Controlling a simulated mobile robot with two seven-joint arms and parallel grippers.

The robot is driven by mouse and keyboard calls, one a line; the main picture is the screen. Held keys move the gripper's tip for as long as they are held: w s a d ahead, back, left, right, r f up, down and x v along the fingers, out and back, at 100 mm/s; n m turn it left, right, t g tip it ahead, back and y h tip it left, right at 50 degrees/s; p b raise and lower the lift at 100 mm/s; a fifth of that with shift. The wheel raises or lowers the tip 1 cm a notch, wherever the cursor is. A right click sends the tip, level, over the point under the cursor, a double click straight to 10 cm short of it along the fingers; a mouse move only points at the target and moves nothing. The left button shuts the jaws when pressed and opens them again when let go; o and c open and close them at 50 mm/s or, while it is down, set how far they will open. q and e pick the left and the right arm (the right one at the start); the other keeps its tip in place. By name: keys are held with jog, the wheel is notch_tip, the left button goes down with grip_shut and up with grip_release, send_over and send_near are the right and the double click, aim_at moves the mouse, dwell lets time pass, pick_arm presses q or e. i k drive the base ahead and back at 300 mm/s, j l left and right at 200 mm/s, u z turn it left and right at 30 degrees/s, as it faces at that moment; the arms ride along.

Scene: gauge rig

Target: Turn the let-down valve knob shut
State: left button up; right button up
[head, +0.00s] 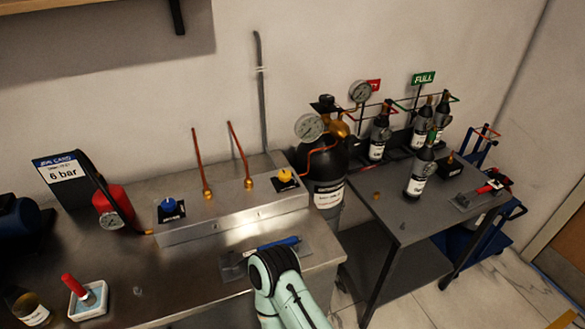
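A blue knob (168,204) sits on a black plate at the left end of a low steel box (235,222). A yellow knob (285,175) sits on a black plate at its right end. The small labels are unreadable, so I cannot tell which knob is the let-down valve. One of my pale green arms (277,285) reaches in at the bottom centre, over the bench front, apart from both knobs. I see no gripper fingers on it, and no other gripper shows.
Two copper pipes (240,150) rise from the box. A red cylinder with a gauge (113,220) stands left. A blue-handled tool (278,244) lies on a grey mat before the box. A large black cylinder (326,170) and a side table (420,212) with small bottles stand right.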

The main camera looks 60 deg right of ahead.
aim_at(284, 176)
jog(key=k+l+u, duration=0.2)
jog(key=k+l, duration=0.5)
jog(key=l, duration=0.05)
